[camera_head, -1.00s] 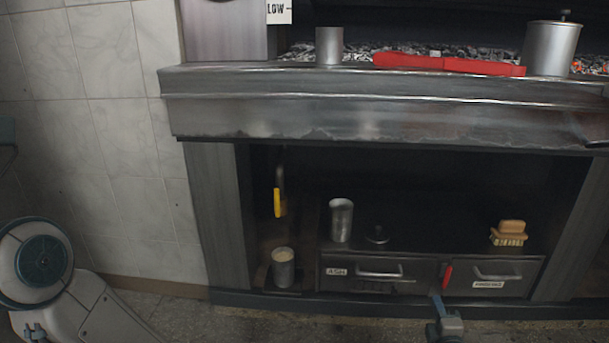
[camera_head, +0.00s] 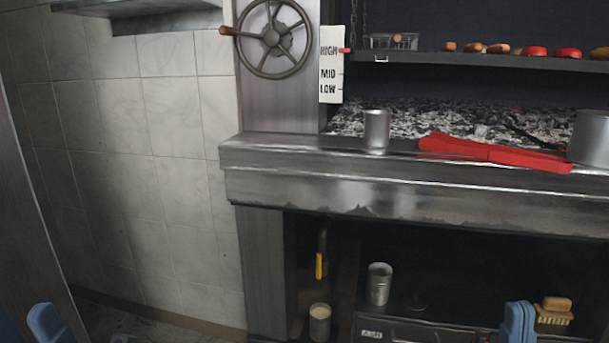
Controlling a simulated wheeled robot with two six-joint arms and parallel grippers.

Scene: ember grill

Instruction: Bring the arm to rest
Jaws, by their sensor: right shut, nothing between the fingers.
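My right gripper (camera_head: 517,322) shows as blue fingers at the bottom edge, right of centre. It is shut and empty, in front of the lower shelf and left of the brush as seen. On the left, a blue part of my left arm (camera_head: 45,322) rises from the bottom edge, with a smaller blue piece to its right. Whether the left fingers are open or shut does not show. The rest of both arms is mostly cut off by the frame.
The grill's metal ledge (camera_head: 300,180) holds a metal cup (camera_head: 376,130), red tongs (camera_head: 490,153) and a pot (camera_head: 590,137). Below are another cup (camera_head: 379,285), a filled can (camera_head: 319,323) and a brush (camera_head: 554,311). A crank wheel (camera_head: 271,40) is above. The tiled wall (camera_head: 150,180) is bare.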

